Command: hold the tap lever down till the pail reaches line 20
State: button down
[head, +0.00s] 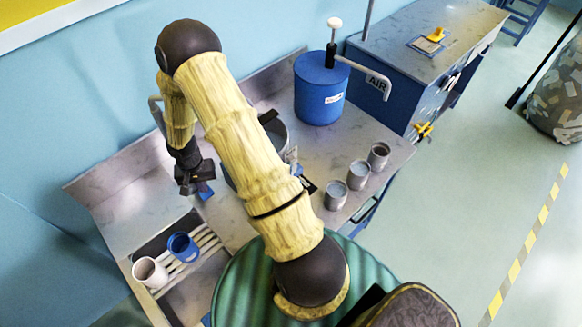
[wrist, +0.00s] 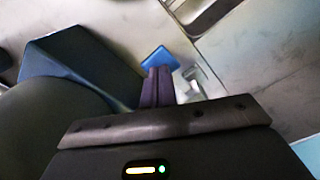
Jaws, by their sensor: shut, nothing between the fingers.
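My gripper (head: 198,190) is over the left part of the metal counter, pointing down. In the wrist view its two dark fingers (wrist: 157,72) are together, with nothing between them. A small flat blue piece (wrist: 160,58), perhaps the tap lever, lies just beyond the fingertips. It also shows beside the gripper in the head view (head: 205,191). I cannot tell whether the fingers touch it. A grey round vessel (head: 279,133), perhaps the pail, is mostly hidden behind my arm. Its lines and water level cannot be seen.
A blue drum (head: 320,92) with a pump stands at the back right. Several cups (head: 358,175) stand at the counter's right. A blue cup (head: 182,247) and a white cup (head: 150,273) are on a slatted rack (head: 205,243). A blue cabinet (head: 425,60) stands behind.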

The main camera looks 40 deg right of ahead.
jog(key=shift+s, duration=0.1)
jog(key=shift+f+b, duration=1.65)
jog(key=shift+f, duration=0.2)
dwell(2.8)
notch_tip(320, 180, up, 7)
jog(key=p, duration=0.5)
jog(key=shift+r, duration=0.3)
